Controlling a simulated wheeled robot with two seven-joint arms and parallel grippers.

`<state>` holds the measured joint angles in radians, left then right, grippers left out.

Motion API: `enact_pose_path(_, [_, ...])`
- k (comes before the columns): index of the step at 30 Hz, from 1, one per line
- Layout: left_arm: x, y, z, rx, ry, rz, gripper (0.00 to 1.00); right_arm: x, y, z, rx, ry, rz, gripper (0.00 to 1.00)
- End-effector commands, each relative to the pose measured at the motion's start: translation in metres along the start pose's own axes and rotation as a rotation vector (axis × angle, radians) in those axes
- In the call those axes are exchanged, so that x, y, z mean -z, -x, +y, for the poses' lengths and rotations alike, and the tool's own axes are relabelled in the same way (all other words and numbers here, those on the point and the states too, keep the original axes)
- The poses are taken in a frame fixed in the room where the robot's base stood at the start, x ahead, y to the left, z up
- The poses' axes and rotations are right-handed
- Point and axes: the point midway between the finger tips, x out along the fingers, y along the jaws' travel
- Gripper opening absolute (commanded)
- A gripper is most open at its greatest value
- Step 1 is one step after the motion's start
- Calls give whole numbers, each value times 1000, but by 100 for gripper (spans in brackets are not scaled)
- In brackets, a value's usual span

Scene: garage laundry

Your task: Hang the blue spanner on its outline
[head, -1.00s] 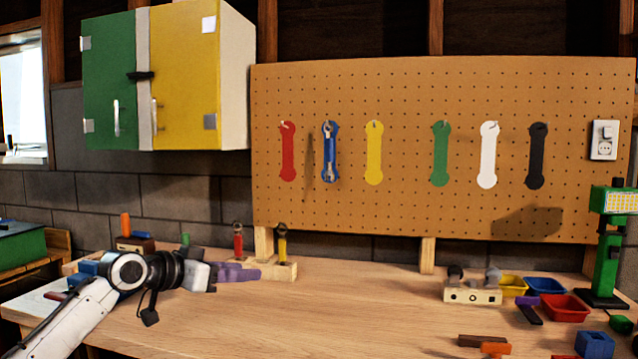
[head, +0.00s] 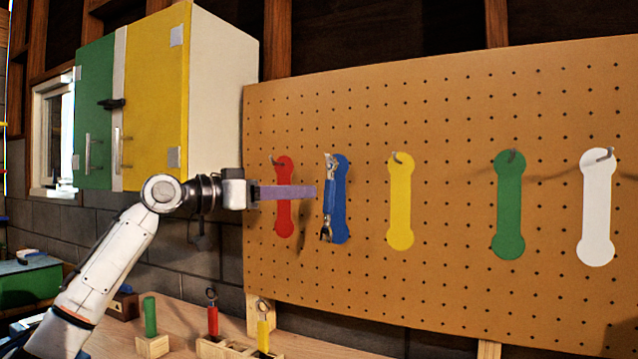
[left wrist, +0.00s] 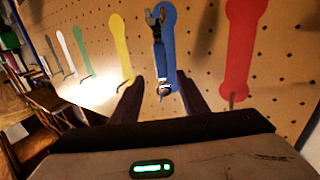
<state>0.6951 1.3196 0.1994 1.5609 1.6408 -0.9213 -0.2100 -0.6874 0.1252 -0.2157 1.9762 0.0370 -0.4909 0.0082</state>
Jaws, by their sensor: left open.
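The blue spanner (head: 328,197) hangs upright in front of its blue outline (head: 342,205) on the pegboard, its ring end up at the hook and its open jaw end down. It sits slightly to the left of the outline in the head view. The left wrist view also shows the spanner (left wrist: 160,55), there with the ring end lowest. My left gripper (head: 314,192) is open, its purple fingers pointing at the board, tips just left of the spanner and apart from it. In the left wrist view the spanner shows between the spread fingers (left wrist: 160,83). My right gripper is out of view.
Red (head: 284,200), yellow (head: 400,205), green (head: 509,205) and white (head: 597,210) outlines with hooks are on the pegboard (head: 450,110). A green and yellow cabinet (head: 155,95) is at the upper left. Red (head: 212,320) and yellow (head: 263,335) tools stand on the bench below.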

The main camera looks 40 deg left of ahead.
Motion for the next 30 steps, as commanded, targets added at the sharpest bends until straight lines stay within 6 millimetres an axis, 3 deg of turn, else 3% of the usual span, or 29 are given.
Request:
enact_pose_path(3, [8,-23,1,-3,3,1,41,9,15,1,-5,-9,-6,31])
enact_pose_path(10, [4,-57,0,-2,3,2,41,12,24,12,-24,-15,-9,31])
enact_pose_path(15, [1,-68,0,0,0,0,41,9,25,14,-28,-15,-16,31])
enact_pose_path(23, [-1,-69,0,0,0,0,41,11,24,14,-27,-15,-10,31])
enact_pose_path(24, [-1,-69,0,0,0,0,39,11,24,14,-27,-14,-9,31])
enact_pose_path(30, [0,-69,0,0,0,0,5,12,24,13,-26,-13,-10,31])
